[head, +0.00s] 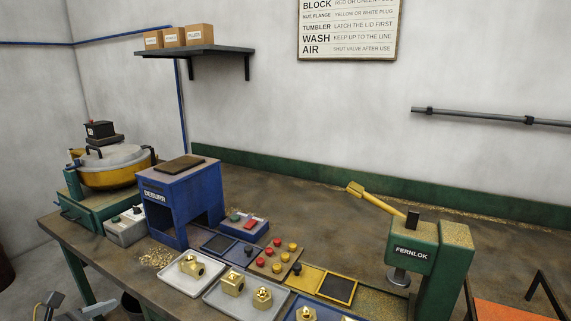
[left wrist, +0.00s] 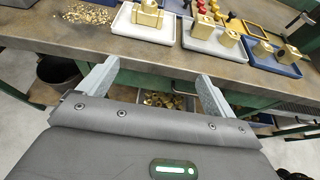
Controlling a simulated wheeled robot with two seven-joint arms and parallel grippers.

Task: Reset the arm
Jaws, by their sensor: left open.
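My left gripper (left wrist: 154,82) is open and empty in the left wrist view, its two grey fingers spread apart in front of the bench's front edge. It touches nothing that I can see. In the head view, part of my left arm shows at the bottom left corner, low beside the bench (head: 95,258). My right gripper is in neither view.
White trays (head: 172,283) with brass blocks (head: 232,284) line the bench's front, beside a blue tray. Behind them stand the blue DEBURR box (head: 182,197), a board of red and yellow plugs (head: 276,258) and the green FERNLOK press (head: 428,262). A black bin (left wrist: 58,72) is under the bench.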

